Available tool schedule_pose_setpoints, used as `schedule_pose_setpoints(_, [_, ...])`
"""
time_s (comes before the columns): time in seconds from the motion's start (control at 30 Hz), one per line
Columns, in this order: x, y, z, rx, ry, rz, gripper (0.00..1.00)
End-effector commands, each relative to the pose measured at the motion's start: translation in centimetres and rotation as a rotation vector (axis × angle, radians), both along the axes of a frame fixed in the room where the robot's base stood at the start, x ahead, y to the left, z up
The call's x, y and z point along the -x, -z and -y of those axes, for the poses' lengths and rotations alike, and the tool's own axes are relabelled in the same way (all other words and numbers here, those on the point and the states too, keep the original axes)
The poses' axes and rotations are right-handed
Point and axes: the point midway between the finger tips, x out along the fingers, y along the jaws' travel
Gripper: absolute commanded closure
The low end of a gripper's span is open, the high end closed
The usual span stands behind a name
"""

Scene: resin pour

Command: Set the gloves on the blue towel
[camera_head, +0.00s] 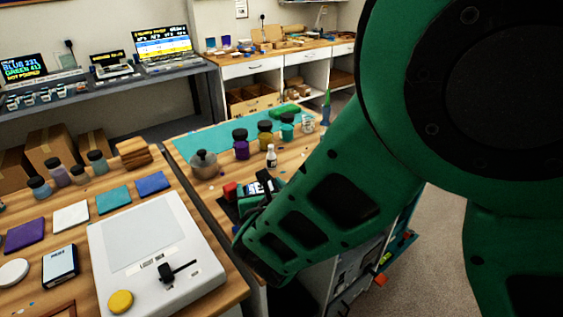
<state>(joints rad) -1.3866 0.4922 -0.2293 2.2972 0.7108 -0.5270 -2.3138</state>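A folded blue towel (153,183) lies flat on the left wooden table, at the right end of a row of folded cloths. Its visible top is bare. I cannot make out the gloves for certain. A soft green item (285,111) lies at the far side of the teal mat on the right bench, too small to identify. A dark and teal item (250,198) with light markings sits by the near edge of that bench, partly hidden by my green arm.
A teal cloth (113,200), a white cloth (71,217) and a purple cloth (25,236) lie beside the blue towel. A white light box (155,275) is in front. Several jars, a pot (204,165) and a white bottle (271,156) stand on the right bench.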

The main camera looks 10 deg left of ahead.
Motion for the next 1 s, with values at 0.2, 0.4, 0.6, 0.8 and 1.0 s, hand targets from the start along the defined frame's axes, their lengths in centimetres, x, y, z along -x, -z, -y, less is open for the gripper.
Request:
schedule_pose_setpoints(0.2, [0.0, -0.3, 0.0, -0.001, 0.0, 0.0, 0.27])
schedule_pose_setpoints(0.4, [2.0, -1.2, 1.0, -0.002, -0.001, -0.001, 0.27])
schedule_pose_setpoints(0.6, [5.4, -2.8, 2.8, -0.001, -0.003, 0.0, 0.27])
schedule_pose_setpoints(0.8, [8.2, -4.1, 4.2, -0.001, -0.002, 0.0, 0.27])
schedule_pose_setpoints(1.0, [9.6, -4.7, 5.0, -0.001, 0.0, 0.0, 0.27])
